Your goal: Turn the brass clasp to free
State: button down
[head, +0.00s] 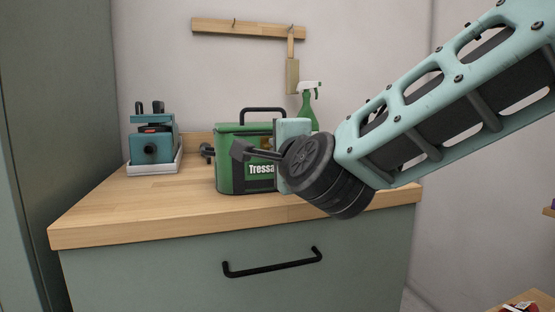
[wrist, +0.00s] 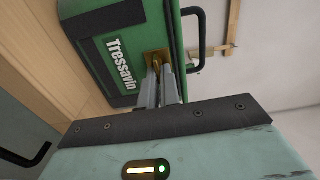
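The green box (head: 228,150) marked "Tressavin" stands on the wooden counter, with a black handle on top. In the wrist view the box (wrist: 105,30) fills the upper left. Its brass clasp (wrist: 156,53) is a small plate with a turning piece on the front. My gripper (wrist: 159,69) is at the clasp, its two grey fingers close together with the brass piece between their tips.
A green spray bottle (head: 309,105) stands behind my gripper. A teal device (head: 152,145) sits in a white tray (head: 156,170) at the left. A wooden hook rail (head: 250,29) is on the wall. The counter front (head: 130,218) is clear.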

dwell(0.4)
jog(key=c, duration=1.6)
grip_release()
jog(key=shift+s, duration=0.1)
jog(key=p+v, duration=0.1)
jog(key=v, duration=1.6)
jog(key=shift+s, duration=0.15)
